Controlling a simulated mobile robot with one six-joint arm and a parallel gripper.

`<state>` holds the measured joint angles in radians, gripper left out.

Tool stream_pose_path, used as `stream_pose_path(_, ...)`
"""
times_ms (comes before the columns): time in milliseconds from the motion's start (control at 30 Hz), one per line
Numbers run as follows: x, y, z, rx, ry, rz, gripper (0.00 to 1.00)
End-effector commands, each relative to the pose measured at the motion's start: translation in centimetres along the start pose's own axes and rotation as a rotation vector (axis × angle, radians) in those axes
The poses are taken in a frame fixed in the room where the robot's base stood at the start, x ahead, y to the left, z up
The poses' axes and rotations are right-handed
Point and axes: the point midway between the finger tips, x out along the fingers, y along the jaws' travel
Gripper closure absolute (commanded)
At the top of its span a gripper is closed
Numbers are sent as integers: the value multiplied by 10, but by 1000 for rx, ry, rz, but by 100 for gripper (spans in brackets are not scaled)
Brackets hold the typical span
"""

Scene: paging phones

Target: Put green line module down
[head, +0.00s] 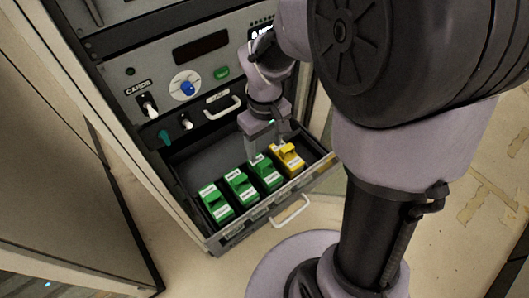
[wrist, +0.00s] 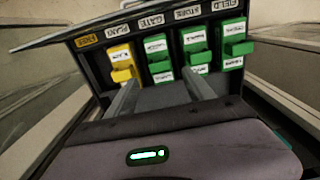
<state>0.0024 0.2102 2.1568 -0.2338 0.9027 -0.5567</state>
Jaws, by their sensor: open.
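Three green line modules stand side by side in the open drawer (head: 190,160), the left one (head: 216,204), the middle one (head: 240,185) and the right one (head: 266,173). A yellow module (head: 289,158) stands to their right. In the wrist view the order is reversed, with the yellow module (wrist: 122,60) at the left and the nearest green module (wrist: 158,62) beside it. My gripper (wrist: 160,78) is open, its fingertips apart on either side of that green module's lower front. I cannot tell whether they touch it. In the head view my gripper (head: 257,147) is low over the drawer.
A label strip (wrist: 152,20) runs behind the modules, with a yellow FREE label at its left end. The cabinet panel (head: 205,80) with knobs and handles rises behind the drawer. The drawer floor behind the modules is bare. A white handle (head: 291,211) is on the drawer front.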

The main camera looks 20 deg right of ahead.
Motion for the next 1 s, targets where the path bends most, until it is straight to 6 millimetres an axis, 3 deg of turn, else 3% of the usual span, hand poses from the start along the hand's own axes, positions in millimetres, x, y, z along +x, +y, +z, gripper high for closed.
stream_pose_path(33,-14,0,0,1,3,1,38)
stream_pose_path(267,-50,-4,5,43,38,1,38)
stream_pose_path(400,-107,-29,40,270,217,-26,38)
stream_pose_path(533,-142,-56,80,502,393,-101,38)
stream_pose_path(700,-155,-76,108,662,512,-183,38)
stream_pose_path(1000,-155,-78,110,678,520,-192,38)
